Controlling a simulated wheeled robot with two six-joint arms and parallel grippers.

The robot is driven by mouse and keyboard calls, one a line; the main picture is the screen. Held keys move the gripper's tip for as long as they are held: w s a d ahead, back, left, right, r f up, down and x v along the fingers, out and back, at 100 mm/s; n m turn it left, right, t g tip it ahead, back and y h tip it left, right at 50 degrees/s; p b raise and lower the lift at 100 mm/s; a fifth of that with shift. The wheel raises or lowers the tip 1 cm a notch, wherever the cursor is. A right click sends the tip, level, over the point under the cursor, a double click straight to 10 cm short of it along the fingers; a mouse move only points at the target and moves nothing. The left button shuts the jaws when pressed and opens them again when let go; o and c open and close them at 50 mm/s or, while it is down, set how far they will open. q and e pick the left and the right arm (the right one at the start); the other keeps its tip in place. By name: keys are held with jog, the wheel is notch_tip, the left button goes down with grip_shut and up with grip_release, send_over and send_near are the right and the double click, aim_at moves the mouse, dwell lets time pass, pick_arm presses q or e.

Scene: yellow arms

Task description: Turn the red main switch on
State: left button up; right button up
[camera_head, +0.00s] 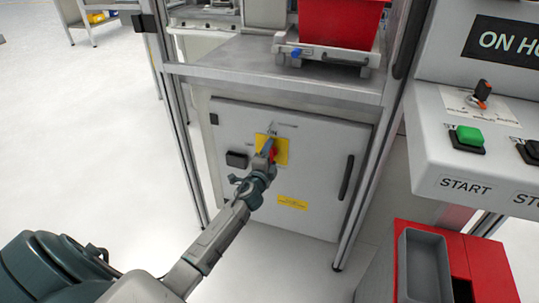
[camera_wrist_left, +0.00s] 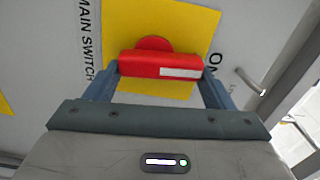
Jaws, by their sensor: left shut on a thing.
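The red main switch (camera_wrist_left: 150,63) is a red handle on a yellow plate (camera_wrist_left: 195,22), on the grey cabinet door. In the head view the switch (camera_head: 273,153) is mostly hidden by my left gripper (camera_head: 268,148). In the left wrist view my left gripper (camera_wrist_left: 160,80) has a blue-grey finger at each end of the handle and is shut on it. The handle lies crosswise there, its white mark at the right end, towards a partly hidden label starting with O. In the head view "ON" is printed at the top of the plate. My right gripper is not in view.
The grey cabinet (camera_head: 320,165) has a black handle (camera_head: 346,178) and a black latch (camera_head: 237,160). A metal shelf (camera_head: 230,70) and frame posts surround it, with a red bin (camera_head: 340,22) above. A control panel (camera_head: 450,185) juts out at right. Clear floor lies left.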

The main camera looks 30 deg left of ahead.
pick_arm(q)
jog(key=shift+f+m, duration=0.1)
jog(key=shift+m, duration=0.6)
jog(key=o, duration=1)
jog(key=v, duration=1)
jog(key=shift+s+d, duration=0.25)
jog(key=shift+s, duration=0.1)
jog(key=shift+s, duration=0.1)
